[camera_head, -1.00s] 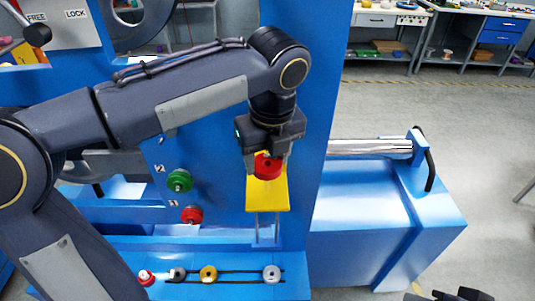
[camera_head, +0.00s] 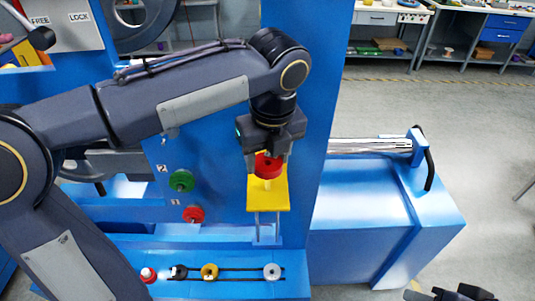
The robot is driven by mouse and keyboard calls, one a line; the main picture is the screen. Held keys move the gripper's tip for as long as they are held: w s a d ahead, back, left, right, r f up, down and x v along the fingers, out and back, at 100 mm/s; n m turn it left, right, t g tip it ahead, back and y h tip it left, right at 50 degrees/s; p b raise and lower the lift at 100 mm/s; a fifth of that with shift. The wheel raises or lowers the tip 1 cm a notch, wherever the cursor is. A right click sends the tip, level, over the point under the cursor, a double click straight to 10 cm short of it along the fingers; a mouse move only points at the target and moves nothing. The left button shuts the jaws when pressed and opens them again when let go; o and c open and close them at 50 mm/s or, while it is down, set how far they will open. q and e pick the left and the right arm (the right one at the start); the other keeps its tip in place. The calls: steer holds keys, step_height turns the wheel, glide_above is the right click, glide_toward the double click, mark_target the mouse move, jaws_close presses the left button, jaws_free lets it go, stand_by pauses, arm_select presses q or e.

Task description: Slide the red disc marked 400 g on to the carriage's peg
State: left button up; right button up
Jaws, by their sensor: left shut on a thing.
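My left gripper (camera_head: 267,156) points down and is shut on a red disc (camera_head: 268,168). It holds the disc in front of the blue upright panel, above the yellow carriage (camera_head: 270,198). A short pale yellow peg (camera_head: 267,184) shows just under the disc, over the carriage. I cannot tell whether the disc is around the peg's top or only above it. The disc's mark is not readable. My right gripper (camera_head: 460,294) shows only in part at the bottom right edge, away from the carriage; its jaw state is unclear.
Small red, black, yellow and grey pieces stand along the front ledge (camera_head: 230,291). A blue housing (camera_head: 365,215) with a metal cylinder lies at right.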

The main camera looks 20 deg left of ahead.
arm_select(q)
steer(key=shift+f, duration=0.15)
steer(key=shift+f, duration=0.15)
stand_by(0.4)
steer(key=shift+r+p, duration=0.25)
steer(key=shift+p, duration=0.05)
stand_by(1.1)
steer(key=shift+f, duration=0.3)
steer(key=shift+r, duration=0.45)
stand_by(0.6)
steer(key=shift+r, duration=2.25)
